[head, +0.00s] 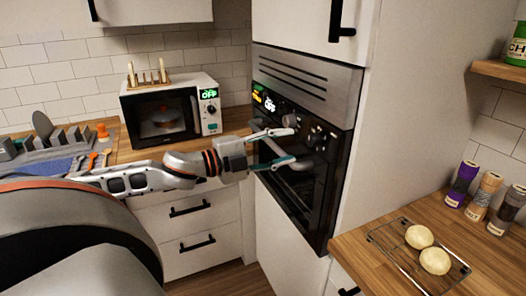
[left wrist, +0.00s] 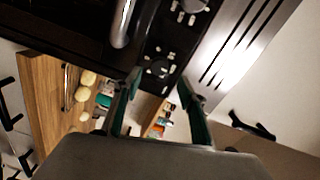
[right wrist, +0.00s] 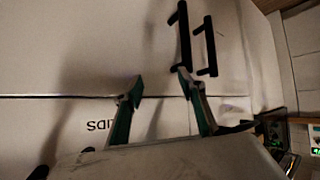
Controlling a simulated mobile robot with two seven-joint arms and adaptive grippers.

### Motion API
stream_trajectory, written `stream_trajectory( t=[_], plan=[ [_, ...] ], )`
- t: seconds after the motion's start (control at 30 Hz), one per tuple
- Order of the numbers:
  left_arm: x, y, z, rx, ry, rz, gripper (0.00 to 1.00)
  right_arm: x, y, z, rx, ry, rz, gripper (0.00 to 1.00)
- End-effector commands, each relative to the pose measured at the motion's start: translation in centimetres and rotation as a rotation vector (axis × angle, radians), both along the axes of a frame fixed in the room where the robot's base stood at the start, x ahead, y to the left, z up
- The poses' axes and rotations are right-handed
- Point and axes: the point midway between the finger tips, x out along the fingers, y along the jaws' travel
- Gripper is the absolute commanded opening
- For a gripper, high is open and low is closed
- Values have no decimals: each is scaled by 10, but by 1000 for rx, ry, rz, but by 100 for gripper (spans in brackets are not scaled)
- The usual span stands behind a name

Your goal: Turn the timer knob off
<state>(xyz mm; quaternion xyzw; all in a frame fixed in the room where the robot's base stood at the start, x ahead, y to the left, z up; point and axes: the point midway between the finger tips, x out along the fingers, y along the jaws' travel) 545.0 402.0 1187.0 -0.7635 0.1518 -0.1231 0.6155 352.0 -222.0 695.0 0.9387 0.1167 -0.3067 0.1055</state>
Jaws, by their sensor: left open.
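In the left wrist view, a knob with white marks (left wrist: 160,68) appears just beyond and between the fingertips, apparently untouched. My right gripper (right wrist: 160,83) is open and empty, facing white cabinet fronts.
A microwave (head: 165,112) with its own knob and OFF display stands on the left counter. The oven's bar handle (left wrist: 122,22) lies close to the left gripper. A wire rack (head: 385,250) with two pale rounds and several spice jars (head: 462,184) are on the right counter.

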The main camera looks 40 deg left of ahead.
Motion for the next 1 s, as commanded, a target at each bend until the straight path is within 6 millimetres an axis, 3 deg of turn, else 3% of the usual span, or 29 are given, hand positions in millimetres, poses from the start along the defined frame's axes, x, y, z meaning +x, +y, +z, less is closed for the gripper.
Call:
stream_trajectory(
  t=[0.53,1.0],
  plan=[
    [-42,18,-1,-1,2,2,41,0,0,0,0,0,0,40],
    [-49,21,0,2,-1,1,41,0,0,0,0,0,0,40]
  ],
)
